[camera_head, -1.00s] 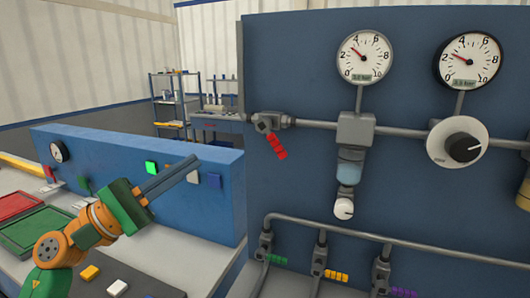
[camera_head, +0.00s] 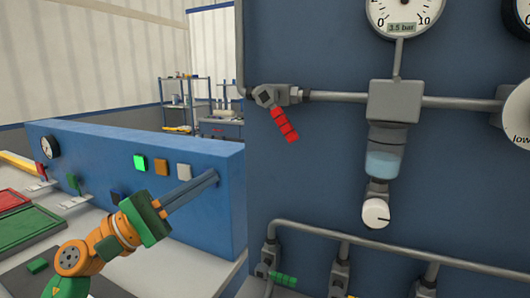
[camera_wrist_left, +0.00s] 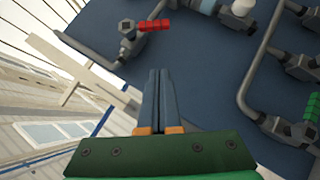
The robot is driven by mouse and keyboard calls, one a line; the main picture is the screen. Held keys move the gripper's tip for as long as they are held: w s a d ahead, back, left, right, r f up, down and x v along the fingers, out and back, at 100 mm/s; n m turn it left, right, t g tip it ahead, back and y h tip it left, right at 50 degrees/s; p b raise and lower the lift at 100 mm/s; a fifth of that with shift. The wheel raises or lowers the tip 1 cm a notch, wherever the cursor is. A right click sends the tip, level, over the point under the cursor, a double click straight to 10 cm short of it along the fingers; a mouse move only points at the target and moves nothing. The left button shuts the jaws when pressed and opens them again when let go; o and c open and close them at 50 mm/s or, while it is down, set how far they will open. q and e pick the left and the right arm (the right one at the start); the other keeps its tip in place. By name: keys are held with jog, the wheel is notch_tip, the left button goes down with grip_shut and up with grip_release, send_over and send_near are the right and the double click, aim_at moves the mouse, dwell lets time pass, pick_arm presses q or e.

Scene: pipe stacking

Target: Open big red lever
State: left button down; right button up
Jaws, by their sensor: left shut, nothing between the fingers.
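The big red lever (camera_head: 284,125) hangs from a grey valve (camera_head: 267,96) at the left end of the upper pipe on the tall blue panel. It slants down and to the right. In the left wrist view the red lever (camera_wrist_left: 153,26) shows near the top, beyond my fingertips. My left gripper (camera_head: 214,178) is shut and empty, pointing up and right. It is below and to the left of the lever, apart from it. Its closed fingers also show in the left wrist view (camera_wrist_left: 158,75). My right gripper is not in view.
A low blue panel (camera_head: 215,212) with coloured buttons stands behind my left arm. A white knob (camera_head: 376,213) and a gauge (camera_head: 404,10) are on the tall panel. A smaller green lever (camera_head: 283,279) is on the lower pipe. The space between gripper and red lever looks clear.

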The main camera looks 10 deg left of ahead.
aim_at(278, 114)
pick_arm(q)
jog(key=w+d+r+p, duration=0.4)
jog(key=d+r+p, duration=0.2)
jog(key=d+p, duration=0.3)
jog(key=shift+w+d+r, duration=0.2)
jog(key=shift+w+d, duration=0.05)
jog(key=shift+d, duration=0.15)
jog(key=shift+f, duration=0.1)
